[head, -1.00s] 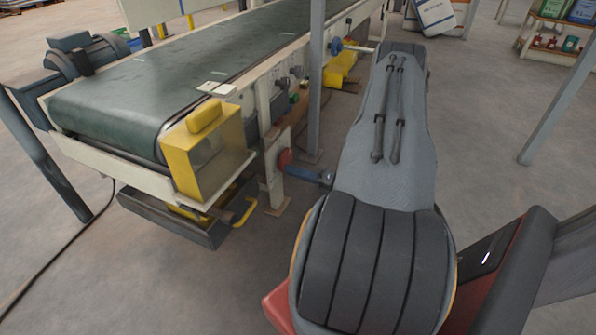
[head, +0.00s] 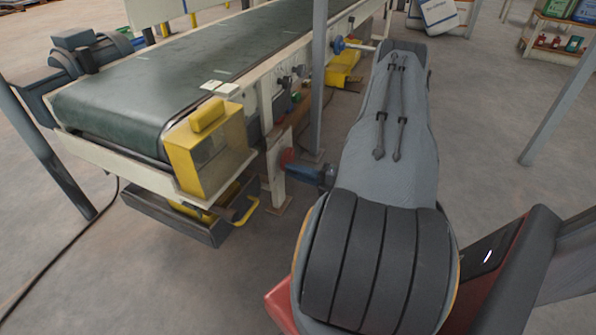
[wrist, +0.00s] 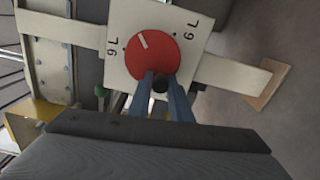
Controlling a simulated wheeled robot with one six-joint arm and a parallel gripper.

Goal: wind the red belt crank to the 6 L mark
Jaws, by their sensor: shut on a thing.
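The red belt crank (wrist: 155,52) is a round red disc on a white plate (wrist: 190,60). In the wrist view a white line on the disc points up and slightly left. The plate bears a 6 L mark (wrist: 187,28) at upper right and a mark that looks like 9 L (wrist: 113,47) at left; the line lies between them. My gripper (wrist: 161,86) is shut on the crank's dark knob at the disc's lower edge, a finger on each side. In the head view the crank (head: 287,158) shows edge-on, left of my gripper (head: 308,172).
The green conveyor belt (head: 130,95) runs up and back on the left. A yellow box (head: 205,150) sits at its near end, with a yellow handle (head: 248,213) below. A grey post (head: 318,80) stands just behind the crank.

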